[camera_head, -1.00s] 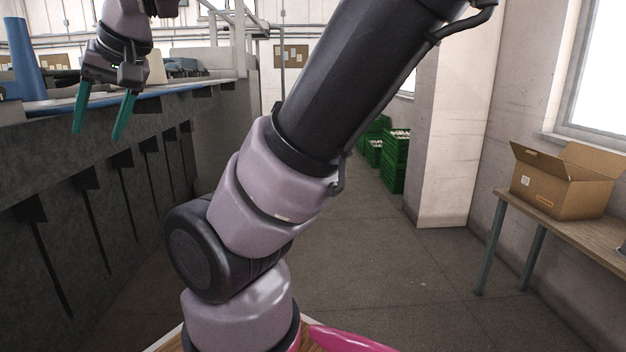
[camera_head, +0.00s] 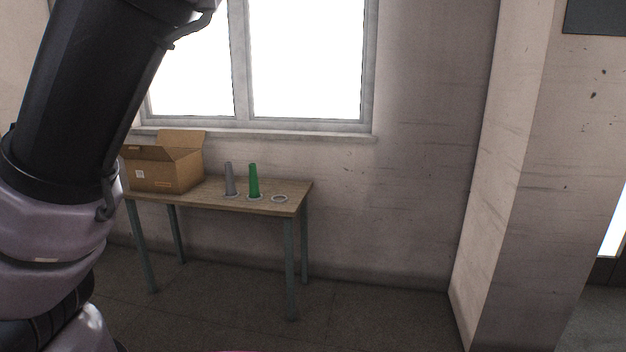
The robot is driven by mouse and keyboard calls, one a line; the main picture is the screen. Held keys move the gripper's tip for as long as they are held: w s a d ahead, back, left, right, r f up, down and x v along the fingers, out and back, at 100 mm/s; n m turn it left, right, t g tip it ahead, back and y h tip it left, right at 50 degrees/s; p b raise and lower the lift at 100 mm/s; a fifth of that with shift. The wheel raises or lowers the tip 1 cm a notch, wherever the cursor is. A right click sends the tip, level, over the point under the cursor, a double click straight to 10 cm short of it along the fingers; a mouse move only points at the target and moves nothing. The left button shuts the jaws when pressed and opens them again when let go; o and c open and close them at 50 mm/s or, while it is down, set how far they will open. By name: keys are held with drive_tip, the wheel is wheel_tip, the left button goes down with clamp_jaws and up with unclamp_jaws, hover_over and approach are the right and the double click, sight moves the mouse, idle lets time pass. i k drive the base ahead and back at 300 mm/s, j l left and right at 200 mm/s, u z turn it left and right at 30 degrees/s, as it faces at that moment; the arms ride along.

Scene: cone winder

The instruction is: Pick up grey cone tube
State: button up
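A grey cone tube (camera_head: 230,180) stands upright on the wooden table (camera_head: 270,208) below the window. A green cone tube (camera_head: 254,181) stands upright just to its right, on a pale ring-shaped base. The grey tube's base also looks pale and round. My gripper is outside the picture; only links of my arm show at the left, much nearer than the table.
An open cardboard box (camera_head: 165,167) sits on the table's left part, left of the grey tube. An empty pale ring (camera_head: 280,198) lies right of the green tube. Bare floor (camera_head: 365,315) lies right of the table, up to a wall pillar (camera_head: 510,190).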

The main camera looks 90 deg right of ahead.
sight(230, 188)
drive_tip(key=z, duration=2.5)
drive_tip(key=i+u, duration=0.25)
drive_tip(key=i, duration=2.15)
drive_tip(key=j, duration=0.1)
